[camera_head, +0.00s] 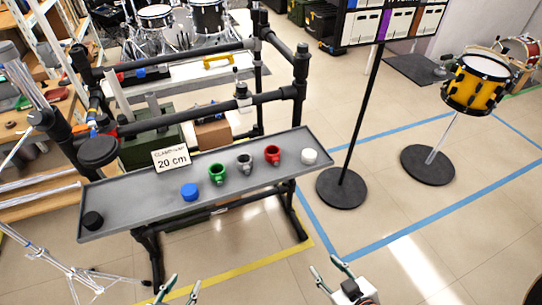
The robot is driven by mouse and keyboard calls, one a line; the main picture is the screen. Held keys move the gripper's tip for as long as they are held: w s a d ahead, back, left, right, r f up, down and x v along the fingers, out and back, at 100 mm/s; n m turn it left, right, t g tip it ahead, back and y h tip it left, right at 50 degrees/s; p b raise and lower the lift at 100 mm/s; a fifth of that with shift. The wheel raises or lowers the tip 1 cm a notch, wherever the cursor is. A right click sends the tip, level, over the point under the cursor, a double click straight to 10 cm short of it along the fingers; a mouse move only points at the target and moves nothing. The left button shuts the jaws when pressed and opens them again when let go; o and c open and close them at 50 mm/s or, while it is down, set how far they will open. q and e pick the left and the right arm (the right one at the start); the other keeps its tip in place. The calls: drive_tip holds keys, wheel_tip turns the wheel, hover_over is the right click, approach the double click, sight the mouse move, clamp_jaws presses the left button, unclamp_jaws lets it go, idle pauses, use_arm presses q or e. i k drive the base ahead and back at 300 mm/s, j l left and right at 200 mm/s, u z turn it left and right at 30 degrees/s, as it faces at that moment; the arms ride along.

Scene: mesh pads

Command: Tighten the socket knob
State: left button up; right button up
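A grey tray (140,208) hangs on the front of a black tube rack (200,111). On it lie a black knob (92,220), a blue knob (189,191), a green clamp (217,173), a grey clamp (244,162), a red clamp (272,154) and a white knob (309,156). I cannot tell which part is the socket knob. A small white and dark fitting (242,95) sits on the rack's middle tube. My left gripper (182,283) and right gripper (328,270) are at the bottom edge, fingers apart and empty, well short of the tray.
A sign (171,158) reading "20 cm" stands at the tray's back edge. A round black pad (98,151) is at the rack's left. A chrome stand (70,270) is at lower left. A black pole stand (342,188) and a yellow drum (477,84) stand right.

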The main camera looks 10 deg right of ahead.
sight(37, 117)
drive_tip(key=u, duration=1.25)
